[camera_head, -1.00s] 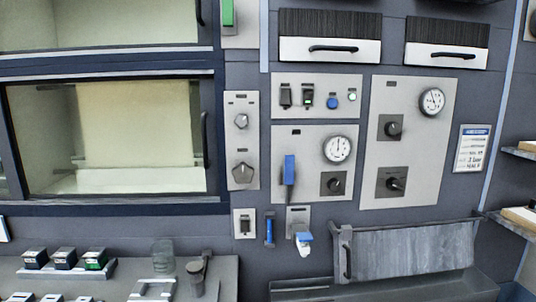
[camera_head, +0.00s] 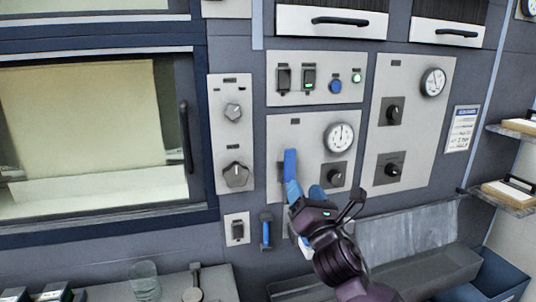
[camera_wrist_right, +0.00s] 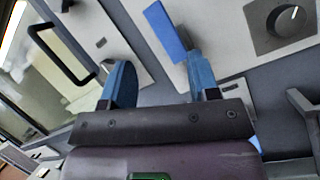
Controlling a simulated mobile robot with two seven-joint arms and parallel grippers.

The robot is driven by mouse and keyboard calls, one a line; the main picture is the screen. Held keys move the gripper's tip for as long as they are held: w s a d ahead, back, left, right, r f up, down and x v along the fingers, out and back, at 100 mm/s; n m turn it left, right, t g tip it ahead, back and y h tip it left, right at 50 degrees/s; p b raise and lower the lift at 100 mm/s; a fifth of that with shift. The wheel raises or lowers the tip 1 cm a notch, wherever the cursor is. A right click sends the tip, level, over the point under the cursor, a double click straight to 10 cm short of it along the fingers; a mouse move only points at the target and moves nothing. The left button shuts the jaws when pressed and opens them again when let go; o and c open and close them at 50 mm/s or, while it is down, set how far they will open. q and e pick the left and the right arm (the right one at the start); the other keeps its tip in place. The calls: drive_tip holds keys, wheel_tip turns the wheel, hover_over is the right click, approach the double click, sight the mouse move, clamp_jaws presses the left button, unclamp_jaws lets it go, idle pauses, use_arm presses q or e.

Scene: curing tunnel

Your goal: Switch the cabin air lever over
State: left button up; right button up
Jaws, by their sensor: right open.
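A blue lever (camera_head: 290,163) stands upright on the light grey panel (camera_head: 308,124) with a round gauge and a black knob; I take it as the cabin air lever, its label being unreadable. My right gripper (camera_head: 304,190) is open, its blue fingers just below the lever's handle. In the right wrist view the lever (camera_wrist_right: 165,31) lies ahead of the fingers (camera_wrist_right: 160,82), nearest the right-hand finger. Whether they touch I cannot tell. The lever's lower part is partly hidden by the gripper. My left gripper is not in view.
A black knob (camera_head: 335,176) sits close right of the gripper, under a gauge (camera_head: 339,137). A small blue handle (camera_head: 266,231) is lower left. A window with a dark handle (camera_head: 186,138) is at left. A grey flap (camera_head: 410,230) projects at lower right.

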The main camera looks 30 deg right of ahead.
sight(291, 160)
drive_tip(key=w+r+n, duration=0.1)
drive_tip(key=w, duration=0.2)
drive_tip(key=w+d+r+n+p, duration=0.1)
drive_tip(key=w+r+n, duration=0.1)
drive_tip(key=w, duration=0.1)
drive_tip(key=w+d+r+n, duration=0.1)
drive_tip(key=w, duration=0.2)
drive_tip(key=shift+w+d+r+n, duration=0.15)
drive_tip(key=shift+w+r+n, duration=0.05)
drive_tip(key=shift+w+n, duration=0.2)
clamp_jaws()
idle(0.5)
